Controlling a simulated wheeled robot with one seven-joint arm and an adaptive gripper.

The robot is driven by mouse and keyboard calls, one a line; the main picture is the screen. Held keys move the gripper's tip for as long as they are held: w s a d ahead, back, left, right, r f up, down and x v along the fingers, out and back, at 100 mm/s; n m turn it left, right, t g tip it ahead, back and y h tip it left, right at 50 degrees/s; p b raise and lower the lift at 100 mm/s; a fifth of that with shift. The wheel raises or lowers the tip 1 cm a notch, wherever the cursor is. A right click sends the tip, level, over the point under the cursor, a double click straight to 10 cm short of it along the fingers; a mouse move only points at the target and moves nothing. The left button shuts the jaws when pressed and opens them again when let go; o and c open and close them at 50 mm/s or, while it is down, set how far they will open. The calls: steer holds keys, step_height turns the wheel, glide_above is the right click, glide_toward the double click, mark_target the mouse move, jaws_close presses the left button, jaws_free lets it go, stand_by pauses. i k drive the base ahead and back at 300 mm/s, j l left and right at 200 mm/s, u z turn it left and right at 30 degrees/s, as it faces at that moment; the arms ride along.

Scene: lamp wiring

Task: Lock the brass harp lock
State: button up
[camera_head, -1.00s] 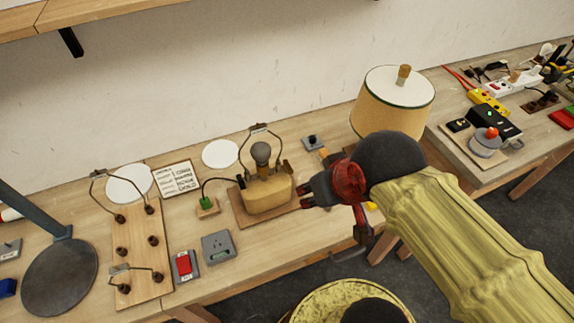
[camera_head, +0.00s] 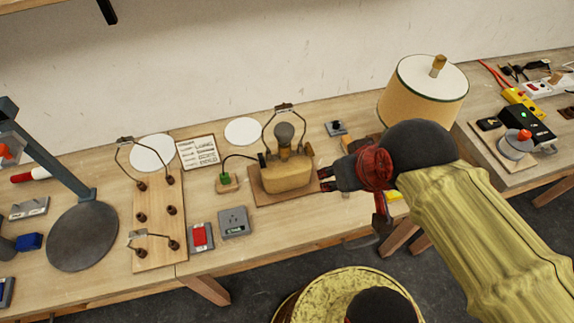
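The lamp (camera_head: 287,175) has a tan body on a brown board, with a grey bulb (camera_head: 284,132) on top. A dark wire harp (camera_head: 266,136) arches around the bulb. Small dark brackets stand at the harp's feet, one at the left (camera_head: 262,158) and one at the right (camera_head: 308,149). I cannot tell which small part is the brass lock. My gripper (camera_head: 324,179) is just right of the lamp body, by the board's right end. Its two fingertips point left with a gap between them, and nothing shows in it. Whether it touches the lamp cannot be seen.
A cream lampshade (camera_head: 426,92) stands at the back right, behind my arm. A small grey switch (camera_head: 335,128) lies behind my gripper. A board with wire harps (camera_head: 153,215) lies further left.

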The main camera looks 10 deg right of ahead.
mark_target(310, 149)
steer(key=k+j, duration=0.7)
steer(key=j, duration=0.2)
